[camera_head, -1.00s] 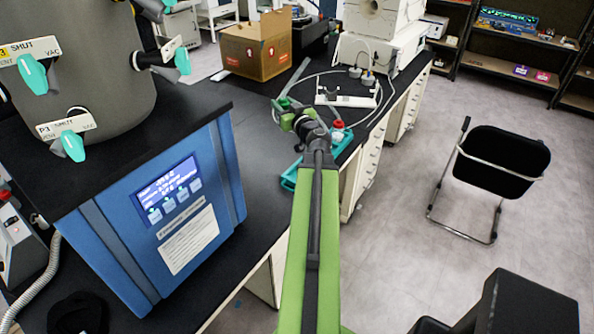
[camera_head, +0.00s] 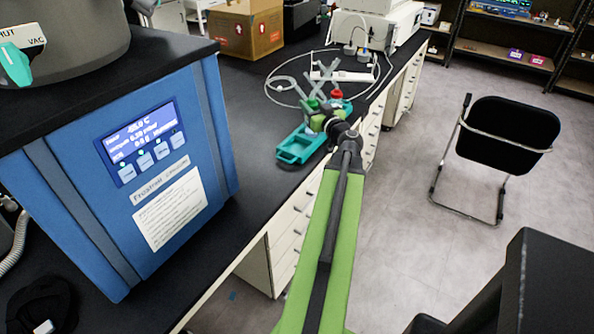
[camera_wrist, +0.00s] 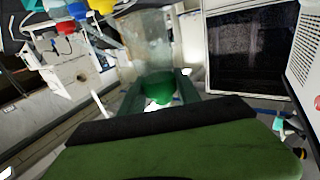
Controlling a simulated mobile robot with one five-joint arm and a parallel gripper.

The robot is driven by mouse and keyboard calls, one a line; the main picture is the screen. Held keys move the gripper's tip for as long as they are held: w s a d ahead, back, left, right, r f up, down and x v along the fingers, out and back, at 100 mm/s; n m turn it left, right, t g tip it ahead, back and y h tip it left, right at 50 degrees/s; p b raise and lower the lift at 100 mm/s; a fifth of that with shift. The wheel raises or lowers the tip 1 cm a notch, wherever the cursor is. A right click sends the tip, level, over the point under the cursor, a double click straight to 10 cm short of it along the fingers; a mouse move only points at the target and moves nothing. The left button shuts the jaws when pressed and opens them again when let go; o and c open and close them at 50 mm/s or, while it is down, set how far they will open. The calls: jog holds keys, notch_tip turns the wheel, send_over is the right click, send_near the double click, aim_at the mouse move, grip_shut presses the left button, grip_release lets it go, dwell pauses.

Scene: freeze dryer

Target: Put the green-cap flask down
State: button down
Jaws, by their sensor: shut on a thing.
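The green-cap flask shows in the wrist view as a clear glass body (camera_wrist: 147,42) with a green cap (camera_wrist: 158,88). My gripper (camera_wrist: 159,92) is shut on it at the cap, one finger on each side. In the head view my gripper (camera_head: 322,116) is over the bench, just behind the open end of a teal tray (camera_head: 296,158). The flask's glass is hard to make out there. I cannot tell whether its base touches anything. A red-capped item (camera_head: 336,94) stands close to the gripper on the far right side.
The blue freeze dryer (camera_head: 95,215) fills the left. A white stand (camera_head: 342,75) with looping tubing, a cardboard box (camera_head: 248,30) and a white instrument (camera_head: 372,30) are farther back. The black bench (camera_head: 245,115) is clear left of the tray. A black chair (camera_head: 503,135) stands right.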

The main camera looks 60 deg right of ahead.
notch_tip(320, 180, down, 5)
jog(key=s+d+b, duration=0.1)
jog(key=s+b, duration=0.1)
jog(key=s, duration=0.1)
jog(key=w+d+f+b, duration=0.1)
jog(key=w+f+b, duration=0.2)
jog(key=b, duration=0.1)
jog(key=w+d+f+b, duration=0.1)
jog(key=w+f+b, duration=0.2)
jog(key=w+f, duration=0.1)
jog(key=w+d+f+b, duration=0.1)
jog(key=w+f+b, duration=0.3)
jog(key=shift+d+b, duration=0.1)
jog(key=shift+b, duration=0.25)
jog(key=shift+r, duration=0.2)
jog(key=shift+f, duration=0.2)
jog(key=c, duration=1.3)
grip_release()
jog(key=o, duration=0.4)
jog(key=shift+o, duration=0.2)
